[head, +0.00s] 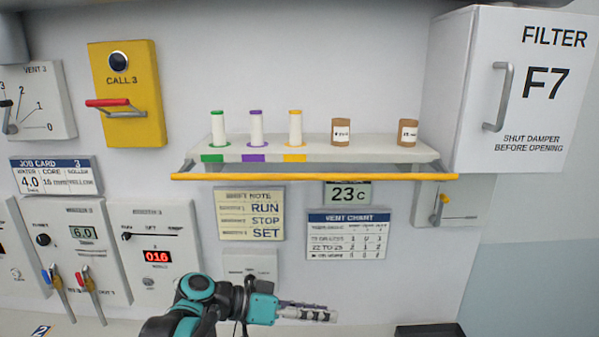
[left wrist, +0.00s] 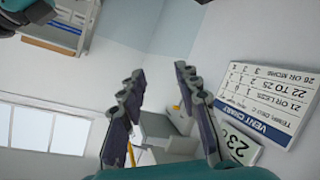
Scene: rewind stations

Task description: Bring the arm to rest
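My left arm, teal and black, enters at the bottom of the head view and reaches to the right in front of the wall. Its gripper (head: 306,313) is below the posted notes and clear of the shelf. In the left wrist view the two dark fingers of this gripper (left wrist: 160,72) stand apart with nothing between them. My right gripper is in neither view.
A shelf (head: 320,154) with a yellow front rail (head: 320,177) holds several spools and cores above the arm. A filter cabinet (head: 455,95) juts out at the right. Control panels (head: 153,250) with levers line the lower left. A dark tray (head: 430,330) is at the bottom right.

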